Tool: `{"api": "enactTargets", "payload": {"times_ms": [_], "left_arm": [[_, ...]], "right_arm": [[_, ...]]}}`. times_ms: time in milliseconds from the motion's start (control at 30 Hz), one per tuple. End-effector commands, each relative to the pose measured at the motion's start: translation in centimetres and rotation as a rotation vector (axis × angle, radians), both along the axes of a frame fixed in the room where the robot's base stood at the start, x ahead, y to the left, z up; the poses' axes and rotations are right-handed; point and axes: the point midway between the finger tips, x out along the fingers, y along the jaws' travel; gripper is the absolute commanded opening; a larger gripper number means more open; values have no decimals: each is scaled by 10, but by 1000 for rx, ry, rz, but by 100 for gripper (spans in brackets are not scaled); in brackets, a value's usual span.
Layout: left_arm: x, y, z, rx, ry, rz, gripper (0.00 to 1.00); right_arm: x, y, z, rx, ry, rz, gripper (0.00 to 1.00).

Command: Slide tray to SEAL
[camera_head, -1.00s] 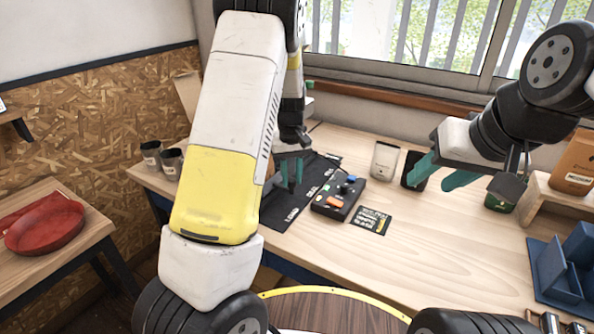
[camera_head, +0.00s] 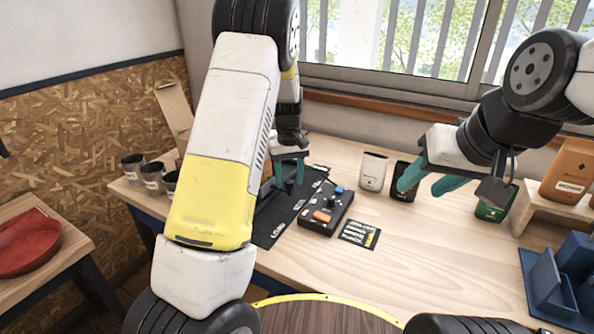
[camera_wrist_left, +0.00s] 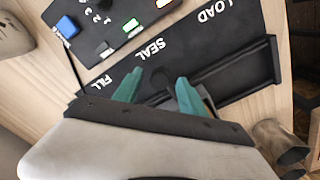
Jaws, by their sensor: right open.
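The black station board (camera_wrist_left: 240,20) carries the white words FILL, SEAL and LOAD in the left wrist view; it also lies on the table in the head view (camera_head: 268,228). A black raised-edged strip (camera_wrist_left: 236,68) runs along it; I cannot tell tray from rail. My right gripper (camera_head: 422,182) is open and empty above the table.
A control box (camera_head: 326,212) with coloured buttons stands right of the board, beside a black card (camera_head: 359,235). A white bag (camera_head: 373,172) and black bag (camera_head: 403,182) stand behind. Dark cups (camera_head: 152,176) stand left; a blue holder (camera_head: 545,282) is at right. The front right tabletop is clear.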

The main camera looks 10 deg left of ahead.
Motion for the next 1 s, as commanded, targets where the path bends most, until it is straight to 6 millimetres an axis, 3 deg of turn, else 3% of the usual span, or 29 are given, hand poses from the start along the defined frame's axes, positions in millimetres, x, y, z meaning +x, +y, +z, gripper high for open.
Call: {"api": "enactTargets", "payload": {"times_ms": [333,700,1000], "left_arm": [[0,0,5,0,-1,0,48],[1,0,63,-1,-3,0,48],[0,0,78,0,1,0,48]], "right_arm": [[0,0,0,0,0,0,46],[0,0,0,0,0,0,46],[0,0,0,0,0,0,46]]}}
